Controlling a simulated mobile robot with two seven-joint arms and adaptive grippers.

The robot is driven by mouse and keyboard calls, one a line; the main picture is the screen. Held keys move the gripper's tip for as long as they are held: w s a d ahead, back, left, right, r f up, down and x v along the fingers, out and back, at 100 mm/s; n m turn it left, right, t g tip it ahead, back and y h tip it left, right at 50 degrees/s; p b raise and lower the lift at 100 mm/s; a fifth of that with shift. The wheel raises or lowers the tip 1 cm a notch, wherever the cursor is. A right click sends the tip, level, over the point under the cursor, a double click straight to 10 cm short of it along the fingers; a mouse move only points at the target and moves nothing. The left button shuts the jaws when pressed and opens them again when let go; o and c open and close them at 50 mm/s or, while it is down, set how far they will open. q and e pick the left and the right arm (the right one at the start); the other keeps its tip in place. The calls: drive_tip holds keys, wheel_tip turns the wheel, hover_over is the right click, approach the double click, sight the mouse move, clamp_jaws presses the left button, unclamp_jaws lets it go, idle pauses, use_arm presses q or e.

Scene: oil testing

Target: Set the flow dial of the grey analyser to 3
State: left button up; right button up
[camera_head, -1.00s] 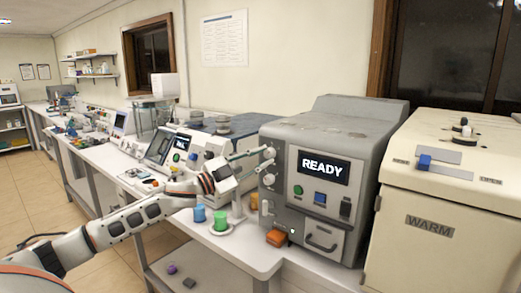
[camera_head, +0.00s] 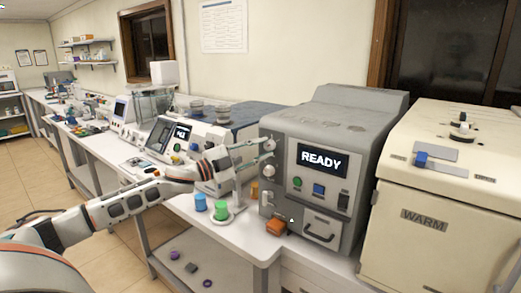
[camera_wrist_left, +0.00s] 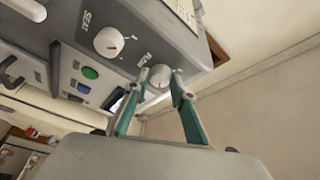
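The grey analyser (camera_head: 330,125) stands on the bench with its display reading READY. Its left side carries an upper dial (camera_head: 270,144) and a lower dial (camera_head: 268,172). In the left wrist view a white dial with a red mark (camera_wrist_left: 108,41) sits beside a label, and the smaller flow dial (camera_wrist_left: 160,76) sits between my fingertips. Its setting is too small to read. My left gripper (camera_head: 263,148) is at the upper dial, its fingers apart on either side; it also shows in the left wrist view (camera_wrist_left: 160,80). I cannot tell whether they touch the dial. My right gripper is not in view.
A cream cabinet marked WARM (camera_head: 425,219) stands close to the right of the analyser. Another instrument (camera_head: 190,140) stands behind my arm.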

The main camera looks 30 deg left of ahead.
use_arm(q)
drive_tip(key=shift+o, duration=1)
drive_tip(key=shift+v, duration=1.15)
drive_tip(key=v, duration=0.9)
drive_tip(key=shift+s, duration=0.25)
drive_tip(key=shift+a+f, duration=0.1)
drive_tip(key=shift+a, duration=0.05)
